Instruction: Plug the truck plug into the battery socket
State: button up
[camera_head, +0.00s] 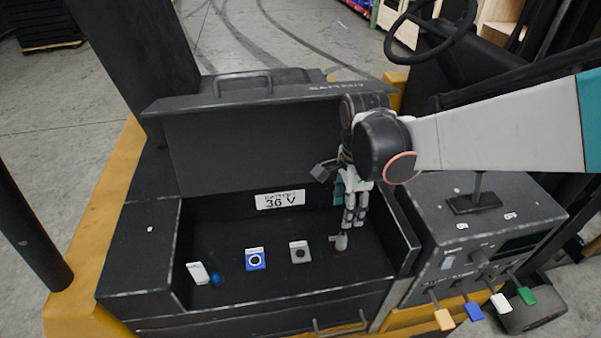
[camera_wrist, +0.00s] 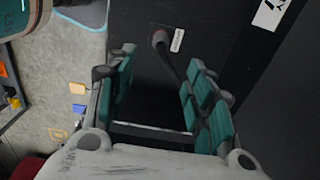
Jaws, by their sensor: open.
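My gripper (camera_head: 349,222) points down into the right part of the open battery compartment (camera_head: 220,218). In the wrist view my gripper (camera_wrist: 160,72) has its teal-padded fingers apart. A dark cable (camera_wrist: 172,62) runs from a reddish-grey round fitting (camera_wrist: 159,38) toward the right finger, and its far end is hidden. That fitting appears just below the fingertips in the head view (camera_head: 340,242). A blue-framed socket (camera_head: 255,259) and a grey socket (camera_head: 300,252) sit on the compartment floor. I cannot tell which is the battery socket. No truck plug is clearly identifiable.
A white piece (camera_head: 198,273) and a small blue round part (camera_head: 216,278) are at the compartment's left. The raised lid (camera_head: 240,150) stands behind, above a 36 V label (camera_head: 280,199). A control console (camera_head: 470,240) with coloured levers is close on the right.

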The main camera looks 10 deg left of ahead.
aim_at(343, 234)
jog(key=shift+w+f, duration=0.1)
jog(key=shift+f, duration=0.05)
notch_tip(343, 234, down, 8)
jog(key=shift+f+b, duration=0.2)
jog(key=shift+b, duration=0.6)
jog(key=shift+a+f+b, duration=0.1)
jog(key=shift+f+b, duration=0.5)
jog(key=shift+f, duration=2)
grip_shut()
